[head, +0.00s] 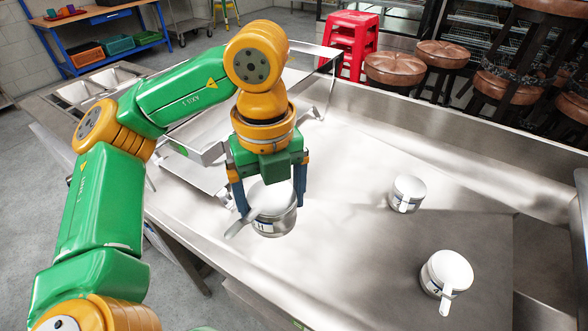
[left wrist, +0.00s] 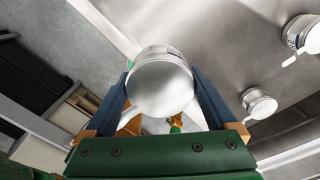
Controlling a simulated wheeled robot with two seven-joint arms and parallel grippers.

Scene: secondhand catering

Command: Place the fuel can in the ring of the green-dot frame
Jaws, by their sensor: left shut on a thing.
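My left gripper (head: 270,207) is shut on a silver fuel can (head: 275,222) with a pale top, a label marked H and a tab sticking out to the left. It holds the can roughly upright; whether the can touches the counter is unclear. In the left wrist view the can (left wrist: 161,88) sits between the two blue fingers. A steel frame (head: 215,152) with a small green mark on its left side stands behind my left arm, left of the can. Its ring is not clearly visible. My right gripper is out of view.
Two similar cans stand on the steel counter (head: 345,160) to the right, one farther back (head: 408,193) and one nearer (head: 447,272). The counter between them and the held can is clear. Red stools (head: 350,42) and brown-seated stools (head: 394,67) stand beyond the counter.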

